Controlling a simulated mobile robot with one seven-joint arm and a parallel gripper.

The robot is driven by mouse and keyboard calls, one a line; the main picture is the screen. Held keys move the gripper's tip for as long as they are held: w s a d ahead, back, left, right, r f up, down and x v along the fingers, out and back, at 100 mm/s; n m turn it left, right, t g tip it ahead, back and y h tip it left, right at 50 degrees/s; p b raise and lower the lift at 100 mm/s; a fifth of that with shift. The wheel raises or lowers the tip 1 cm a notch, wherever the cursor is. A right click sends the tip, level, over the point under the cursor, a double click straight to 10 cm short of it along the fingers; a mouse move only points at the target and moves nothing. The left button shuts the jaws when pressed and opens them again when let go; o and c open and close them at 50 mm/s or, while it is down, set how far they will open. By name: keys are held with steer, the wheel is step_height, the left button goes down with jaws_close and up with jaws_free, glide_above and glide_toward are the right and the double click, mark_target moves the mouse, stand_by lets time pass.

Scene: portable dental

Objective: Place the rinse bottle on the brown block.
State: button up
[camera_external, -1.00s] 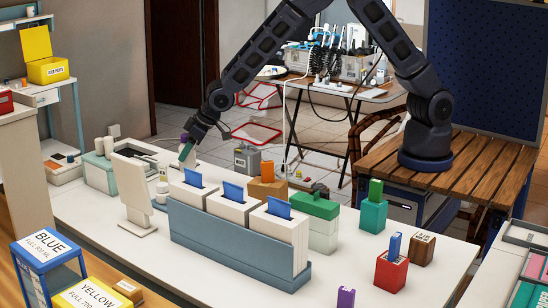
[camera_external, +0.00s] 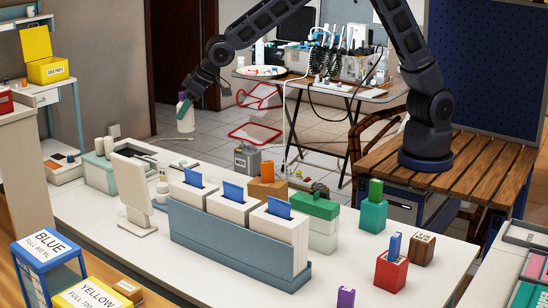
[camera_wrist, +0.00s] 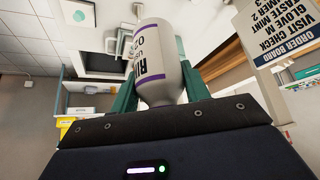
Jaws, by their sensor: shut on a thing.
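My gripper (camera_external: 184,98) is shut on the white rinse bottle (camera_external: 186,122), holding it in the air above the far left part of the white table. In the wrist view the bottle (camera_wrist: 160,60) shows a purple band and dark print, gripped between two green fingers. A dark brown block (camera_external: 422,249) with a pale marked top stands at the right end of the table, far from my gripper. An orange-brown block (camera_external: 262,190) with an orange piece on it stands behind the blue-grey rack.
The blue-grey rack (camera_external: 240,257) with white boxes fills the middle of the white table (camera_external: 350,285). A red block (camera_external: 391,272) and a green block (camera_external: 373,215) stand near the dark brown block. A white panel stand (camera_external: 134,190) is left of the rack.

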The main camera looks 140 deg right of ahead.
steer(key=w+a+r+n+t+y, duration=0.1)
steer(key=w+a+r+n, duration=0.15)
steer(key=a, duration=0.95)
steer(key=w+a+r+n+t, duration=0.15)
steer(key=w+a, duration=0.25)
steer(key=a, duration=0.9)
steer(key=w+a+r+n+y, duration=0.15)
steer(key=w+a, duration=0.25)
steer(key=a, duration=0.8)
steer(key=n+y, duration=0.4)
steer(key=n, duration=0.4)
glide_above(423, 237)
step_height(423, 237, down, 18)
steer(key=shift+a+f, duration=0.1)
steer(key=shift+f, duration=0.1)
steer(key=o, duration=0.6)
steer(key=shift+f, duration=0.15)
steer(key=o, duration=0.5)
